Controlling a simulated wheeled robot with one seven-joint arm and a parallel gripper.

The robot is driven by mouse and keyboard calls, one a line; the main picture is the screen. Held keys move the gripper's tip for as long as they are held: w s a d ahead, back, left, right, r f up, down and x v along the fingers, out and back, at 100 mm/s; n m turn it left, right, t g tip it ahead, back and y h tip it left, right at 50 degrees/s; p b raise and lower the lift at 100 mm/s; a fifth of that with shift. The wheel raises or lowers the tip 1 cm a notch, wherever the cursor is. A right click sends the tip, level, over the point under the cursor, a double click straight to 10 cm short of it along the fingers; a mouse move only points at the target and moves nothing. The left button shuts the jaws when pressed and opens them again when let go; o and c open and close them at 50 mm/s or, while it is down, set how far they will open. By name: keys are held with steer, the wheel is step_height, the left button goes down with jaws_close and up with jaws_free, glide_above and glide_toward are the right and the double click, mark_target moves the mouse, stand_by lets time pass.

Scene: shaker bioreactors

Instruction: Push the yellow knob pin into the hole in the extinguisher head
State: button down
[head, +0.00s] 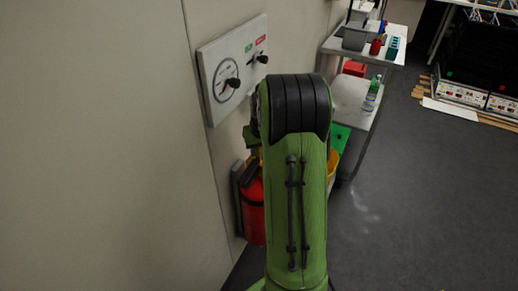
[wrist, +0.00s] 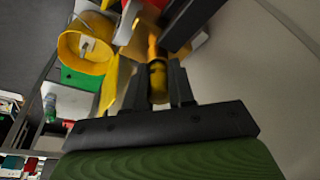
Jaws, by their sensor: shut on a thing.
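The red fire extinguisher (head: 253,212) hangs upright on the wall at the left of my arm in the head view. Its head is mostly hidden behind my arm there. In the wrist view, my gripper (wrist: 158,75) is shut on the yellow knob pin (wrist: 158,82), which sits between the two dark fingers. The pin's orange-yellow front part (wrist: 152,42) points away toward the extinguisher, close to its head. The hole is not visible, and I cannot tell whether the pin's tip is touching or inside it.
A wall panel (head: 222,60) with a gauge and black knobs is above the extinguisher. A yellow bucket (wrist: 70,47) stands near a green box (wrist: 82,78). A grey cart (head: 352,92) is beyond my arm.

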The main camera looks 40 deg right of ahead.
steer(key=shift+s+a+f+b, duration=0.2)
steer(key=shift+s+f+b, duration=0.25)
steer(key=shift+f, duration=0.45)
steer(key=shift+w, duration=0.1)
steer(key=c, duration=0.9)
jaws_free()
steer(key=shift+w+d+f, duration=0.1)
steer(key=shift+o, duration=0.3)
steer(key=r, duration=0.1)
steer(key=r+p, duration=0.1)
steer(key=r, duration=0.1)
steer(key=shift+w+d+r, duration=0.1)
steer(key=shift+d+r, duration=0.1)
steer(key=shift+r, duration=0.05)
steer(key=p+v, duration=0.3)
steer(key=v, duration=1)
steer(key=shift+a, duration=0.15)
